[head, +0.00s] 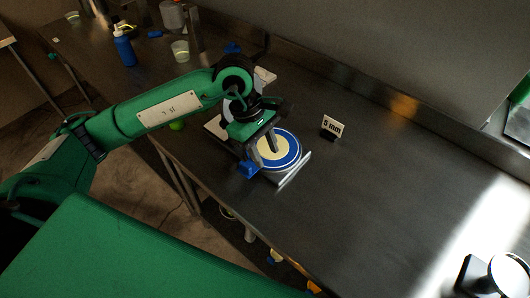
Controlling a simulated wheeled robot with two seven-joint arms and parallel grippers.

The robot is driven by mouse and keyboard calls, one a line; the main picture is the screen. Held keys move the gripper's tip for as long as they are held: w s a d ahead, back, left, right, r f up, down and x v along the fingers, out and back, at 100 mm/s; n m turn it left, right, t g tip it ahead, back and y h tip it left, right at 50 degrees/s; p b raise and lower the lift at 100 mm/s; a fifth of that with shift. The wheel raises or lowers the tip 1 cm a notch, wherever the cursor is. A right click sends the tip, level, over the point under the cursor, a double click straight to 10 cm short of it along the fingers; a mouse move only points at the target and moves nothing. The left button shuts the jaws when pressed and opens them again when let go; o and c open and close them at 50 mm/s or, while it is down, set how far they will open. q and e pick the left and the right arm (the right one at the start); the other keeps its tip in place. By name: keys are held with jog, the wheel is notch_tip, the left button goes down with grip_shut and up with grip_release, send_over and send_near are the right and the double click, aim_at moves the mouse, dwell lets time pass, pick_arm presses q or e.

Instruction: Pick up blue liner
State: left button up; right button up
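A round blue liner (292,160) lies flat on a pale metal plate (291,177) near the table's front edge. A white ring and a cream round centre (279,153) show inside its blue rim. My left gripper (262,151) points down over the liner's left part. Its fingers look apart, with nothing seen between them. The gripper hides the liner's left side, and I cannot tell whether the fingertips touch it. A small blue piece (248,170) shows beside the plate's left corner. My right gripper is not in view.
A small "5 mm" sign (332,126) stands right of the plate. A blue bottle (124,48) and a clear cup (180,51) stand at the far left. The steel table (390,185) between is clear.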

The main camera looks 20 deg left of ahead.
pick_arm(q)
jog(key=w+a+y, duration=0.2)
jog(key=a+y, duration=0.2)
jog(key=a, duration=0.3)
jog(key=p, duration=0.2)
send_over(245, 165)
jog(key=shift+t, duration=0.3)
jog(key=f, duration=0.6)
jog(key=shift+a+f, duration=0.3)
jog(key=shift+a, duration=0.1)
jog(key=shift+f, duration=0.5)
jog(key=shift+d+f+p, duration=0.1)
jog(key=shift+f+p, duration=0.15)
jog(key=shift+p, duration=0.35)
jog(key=f, duration=0.1)
jog(key=f+p, duration=0.2)
jog(key=f, duration=0.1)
jog(key=shift+d, duration=0.3)
jog(key=shift+f, duration=0.35)
grip_shut()
